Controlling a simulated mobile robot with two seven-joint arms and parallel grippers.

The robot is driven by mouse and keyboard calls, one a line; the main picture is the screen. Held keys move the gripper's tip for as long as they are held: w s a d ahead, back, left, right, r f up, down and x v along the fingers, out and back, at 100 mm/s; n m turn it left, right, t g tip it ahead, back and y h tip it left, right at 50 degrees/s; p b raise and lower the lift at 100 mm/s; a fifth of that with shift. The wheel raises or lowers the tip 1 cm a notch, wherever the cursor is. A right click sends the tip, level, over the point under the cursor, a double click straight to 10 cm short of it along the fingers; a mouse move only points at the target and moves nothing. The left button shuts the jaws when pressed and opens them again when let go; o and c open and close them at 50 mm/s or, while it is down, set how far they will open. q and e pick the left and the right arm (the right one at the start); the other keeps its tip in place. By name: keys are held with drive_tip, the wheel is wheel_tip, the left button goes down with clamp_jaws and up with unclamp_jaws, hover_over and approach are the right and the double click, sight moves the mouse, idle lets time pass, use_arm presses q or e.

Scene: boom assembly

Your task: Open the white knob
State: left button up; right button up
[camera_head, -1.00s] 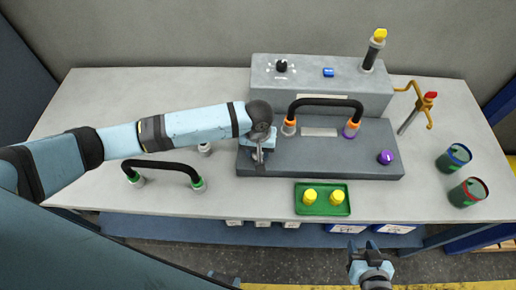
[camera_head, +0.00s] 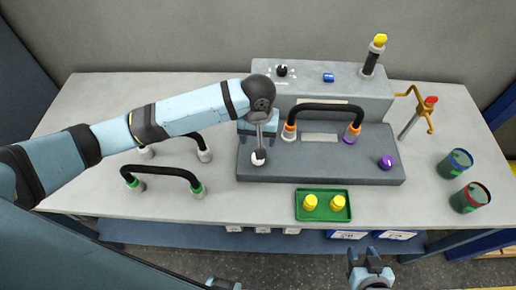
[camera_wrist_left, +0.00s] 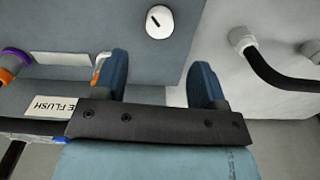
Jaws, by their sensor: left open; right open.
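The white knob (camera_head: 258,158) sits on the left end of the dark grey panel (camera_head: 330,172) in the head view. It has a dark mark on its face. In the left wrist view the knob (camera_wrist_left: 159,21) is in full view beyond the fingertips. My left gripper (camera_head: 258,128) is just behind the knob in the head view, apart from it. In the left wrist view the gripper's two blue fingers (camera_wrist_left: 160,75) are spread with nothing between them. My right gripper (camera_head: 369,256) is open and empty in front of the table's front edge.
A black hose with orange and purple ends (camera_head: 325,107) arches just right of my left gripper. A purple knob (camera_head: 386,162) is at the panel's right. A green tray (camera_head: 323,217) stands in front. Two black hoses lie left, one with green ends (camera_head: 160,171).

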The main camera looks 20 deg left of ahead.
use_arm(q)
drive_tip(key=shift+r, duration=2.35)
